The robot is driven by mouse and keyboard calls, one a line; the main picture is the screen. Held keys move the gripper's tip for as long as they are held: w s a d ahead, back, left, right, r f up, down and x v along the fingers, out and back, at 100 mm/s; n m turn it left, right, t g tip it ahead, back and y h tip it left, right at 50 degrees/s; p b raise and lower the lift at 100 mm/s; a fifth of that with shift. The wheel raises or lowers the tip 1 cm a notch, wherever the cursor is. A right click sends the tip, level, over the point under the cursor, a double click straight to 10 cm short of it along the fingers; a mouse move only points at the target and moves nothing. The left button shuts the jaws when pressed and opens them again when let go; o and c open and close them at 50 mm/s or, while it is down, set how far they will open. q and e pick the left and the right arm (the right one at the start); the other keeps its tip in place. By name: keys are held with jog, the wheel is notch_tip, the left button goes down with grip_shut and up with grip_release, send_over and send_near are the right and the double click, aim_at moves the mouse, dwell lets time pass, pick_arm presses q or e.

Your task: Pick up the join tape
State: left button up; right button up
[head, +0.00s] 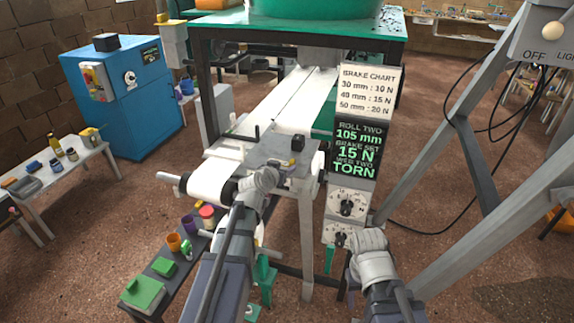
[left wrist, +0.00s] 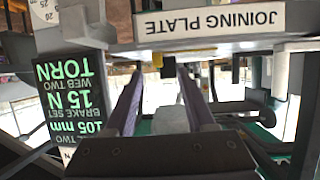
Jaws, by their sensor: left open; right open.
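My left gripper (head: 287,169) is over the front of the joining plate (head: 262,150). In the left wrist view, which is upside down, its two purple fingers (left wrist: 160,76) are apart with nothing held between them. A small yellow piece (head: 292,161) shows beside the fingers in the head view; I cannot tell whether it is the join tape. A black block (head: 298,142) stands on the plate just behind it. My right arm's wrist is low, in front of the dial panel; its fingers are hidden.
A sign board (head: 356,150) reads "15 N" and "TORN", with dials (head: 347,205) below. White web (head: 290,105) runs back from the plate. A low bench (head: 165,268) with cups and green boxes stands at left. Grey frame legs (head: 440,120) stand at right.

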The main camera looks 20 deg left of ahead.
aim_at(291, 163)
pick_arm(q)
jog(key=b+x, duration=0.1)
jog(key=x, duration=0.4)
jog(key=shift+d+r, duration=0.1)
jog(key=shift+d, duration=0.1)
jog(key=shift+r, duration=0.1)
grip_shut()
